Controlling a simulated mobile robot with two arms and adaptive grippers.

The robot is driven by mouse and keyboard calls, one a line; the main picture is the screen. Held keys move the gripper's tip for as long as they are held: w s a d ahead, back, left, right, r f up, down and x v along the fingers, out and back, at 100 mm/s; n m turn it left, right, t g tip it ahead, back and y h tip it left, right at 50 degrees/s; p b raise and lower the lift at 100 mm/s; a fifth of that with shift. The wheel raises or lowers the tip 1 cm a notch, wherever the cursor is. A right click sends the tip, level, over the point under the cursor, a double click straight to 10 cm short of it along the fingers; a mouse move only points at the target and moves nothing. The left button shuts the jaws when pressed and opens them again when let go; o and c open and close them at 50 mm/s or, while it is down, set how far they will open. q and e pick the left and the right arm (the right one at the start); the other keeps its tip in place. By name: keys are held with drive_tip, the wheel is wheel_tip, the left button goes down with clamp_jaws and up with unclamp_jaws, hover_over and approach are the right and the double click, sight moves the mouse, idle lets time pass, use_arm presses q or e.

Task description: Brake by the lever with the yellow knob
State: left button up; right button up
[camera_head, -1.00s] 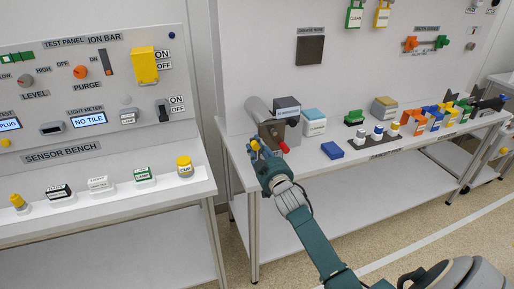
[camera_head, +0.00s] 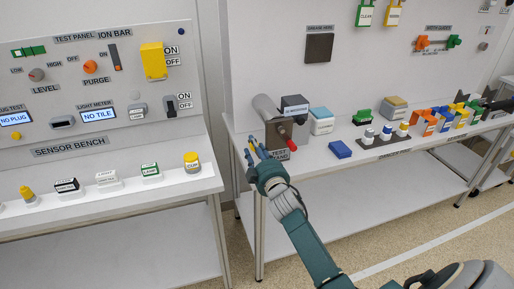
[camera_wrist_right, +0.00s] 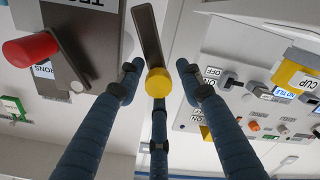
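The lever (camera_wrist_right: 148,35) with the yellow knob (camera_wrist_right: 158,83) comes down from the top of the right wrist view. My right gripper (camera_wrist_right: 158,82) has its three blue fingers spread around the knob, with gaps visible beside it. In the head view my right gripper (camera_head: 257,156) is at the left front of the test stand (camera_head: 278,138), and its fingers mostly hide the lever and knob. A red knob (camera_head: 292,145) sticks out of the stand's front; in the wrist view it (camera_wrist_right: 30,49) is left of the fingers. My left gripper is not in view.
A blue block (camera_head: 340,149) and several small labelled blocks stand on the bench right of the stand. The sensor bench (camera_head: 120,195) is to the left, across a narrow gap. A grey cylinder (camera_head: 265,107) lies behind the stand's front.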

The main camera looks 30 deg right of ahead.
drive_tip(key=shift+f, duration=0.1)
drive_tip(key=shift+s, duration=0.1)
drive_tip(key=v, duration=1.2)
drive_tip(key=shift+a, duration=0.1)
drive_tip(key=s+a+f+g+y, duration=0.1)
drive_tip(key=s+a+f+g, duration=0.25)
drive_tip(key=f, duration=0.95)
drive_tip(key=s+a+f+m+g+y, duration=0.15)
drive_tip(key=s+f, duration=0.35)
drive_tip(key=f, duration=0.7)
drive_tip(key=s+a+f+g, duration=0.3)
drive_tip(key=s+f, duration=0.1)
drive_tip(key=f, duration=0.9)
drive_tip(key=s+a+f+g+y, duration=0.1)
drive_tip(key=s+a+f+g, duration=0.1)
drive_tip(key=s+f, duration=0.65)
drive_tip(key=s+a+f+g, duration=0.2)
drive_tip(key=s+f+g, duration=0.1)
drive_tip(key=s+f, duration=0.55)
drive_tip(key=s+f+g, duration=0.1)
drive_tip(key=s+f, duration=0.1)
drive_tip(key=s, duration=0.8)
drive_tip(key=s+a+f+m+g, duration=0.1)
drive_tip(key=s+f+g, duration=0.1)
drive_tip(key=s, duration=0.9)
drive_tip(key=shift+a+f+g, duration=0.2)
drive_tip(key=shift+f+g, duration=0.05)
drive_tip(key=shift+g, duration=0.05)
